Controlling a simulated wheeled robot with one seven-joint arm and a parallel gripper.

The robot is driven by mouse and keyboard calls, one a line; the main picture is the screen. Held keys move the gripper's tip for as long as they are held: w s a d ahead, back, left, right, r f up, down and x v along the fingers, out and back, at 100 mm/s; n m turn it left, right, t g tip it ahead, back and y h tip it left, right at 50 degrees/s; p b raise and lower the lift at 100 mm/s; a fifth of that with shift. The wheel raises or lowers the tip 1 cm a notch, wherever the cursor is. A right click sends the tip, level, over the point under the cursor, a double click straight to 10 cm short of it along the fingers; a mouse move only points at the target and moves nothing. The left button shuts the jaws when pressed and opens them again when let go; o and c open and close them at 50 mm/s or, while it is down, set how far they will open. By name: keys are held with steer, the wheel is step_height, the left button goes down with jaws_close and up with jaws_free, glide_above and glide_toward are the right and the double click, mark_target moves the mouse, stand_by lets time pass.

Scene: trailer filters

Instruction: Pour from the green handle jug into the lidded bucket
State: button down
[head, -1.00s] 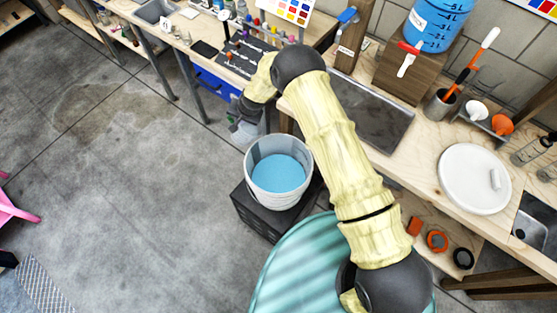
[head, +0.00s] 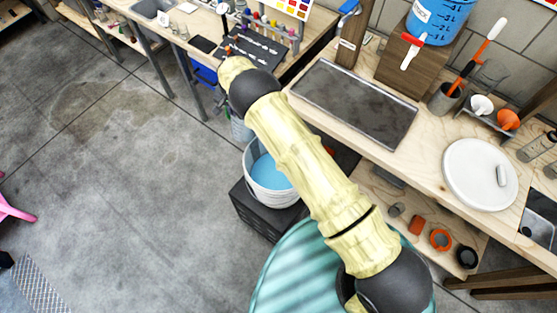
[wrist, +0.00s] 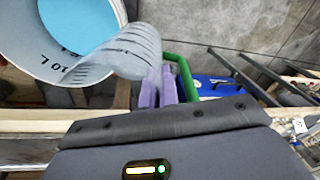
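The white bucket (head: 270,198) stands open on a dark box, with blue liquid inside. It also shows at the upper left of the wrist view (wrist: 112,50), marked 10 L. A round white lid (head: 470,178) lies on the bench at the right. The clear jug with a green handle (wrist: 120,52) shows in the wrist view, tilted, with its body overlapping the bucket's rim. My gripper (wrist: 158,85) has its purple fingers close together at the jug's handle side and holds the jug up. In the head view my arm mostly hides the jug and gripper. I cannot tell what liquid is in the jug.
A blue tank (head: 434,22) with a red tap stands on a wooden block at the back of the bench. A grey metal tray (head: 358,102) lies before it. Orange and black rings (head: 440,240) lie on the lower shelf.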

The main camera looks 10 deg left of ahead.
steer(key=shift+w+a+f+h+b, duration=0.15)
steer(key=shift+a+f+h+b, duration=0.2)
steer(key=shift+b, duration=0.8)
steer(key=shift+w+a+g+h+b, duration=0.1)
steer(key=shift+a+g+h+b, duration=0.15)
steer(key=shift+b, duration=0.85)
steer(key=shift+r+h+b, duration=0.15)
steer(key=shift+h+b, duration=0.15)
steer(key=shift+b, duration=0.4)
steer(key=shift+r, duration=0.1)
step_height(320, 180, up, 5)
steer(key=shift+p, duration=1)
